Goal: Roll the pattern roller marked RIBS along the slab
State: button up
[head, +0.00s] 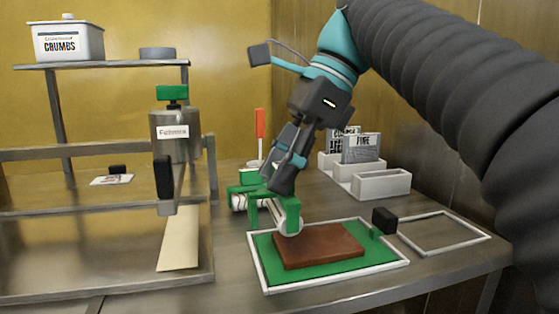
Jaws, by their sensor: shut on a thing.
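The brown slab (320,246) lies flat on a green mat (308,281) inside a white-rimmed frame on the metal table. My gripper (278,181) reaches down from the upper right, shut on a green-framed roller. This roller (288,222) has a pale cylinder, which appears at the slab's back-left edge; I cannot tell whether it touches the slab. More green and white parts (240,198) show just left of it, perhaps a second roller or its stand. No RIBS marking is readable, and my gripper hides part of the roller's top.
An empty white outline frame (447,243) and a black block (384,220) lie right of the mat. White bins with cards (380,184) stand behind. A metal machine with a labelled cylinder (175,136) and rails fills the left. A CRUMBS tub (65,43) sits on a shelf.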

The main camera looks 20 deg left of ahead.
jog(key=shift+f+b, duration=0.7)
jog(key=shift+f, duration=0.75)
jog(key=shift+w+d+r+p, duration=0.15)
jog(key=shift+w+d+p, duration=0.3)
jog(key=shift+d, duration=0.3)
jog(key=shift+w+d+f+p, duration=0.1)
jog(key=shift+w+d+p, duration=0.35)
jog(key=shift+w+d, duration=0.55)
jog(key=shift+w+d+f+p, duration=0.1)
jog(key=shift+w+d+p, duration=0.4)
jog(key=shift+d, duration=0.95)
jog(key=shift+w+d+f+p, duration=0.1)
jog(key=shift+w+d+p, duration=0.3)
jog(key=shift+w+d, duration=0.6)
jog(key=shift+s+d, duration=0.25)
jog(key=shift+f, duration=0.35)
jog(key=shift+s+a, duration=0.55)
jog(key=shift+a, duration=0.4)
jog(key=shift+s+a, duration=0.6)
jog(key=shift+a, duration=0.3)
jog(key=shift+s+a, duration=0.55)
jog(key=shift+a, duration=0.4)
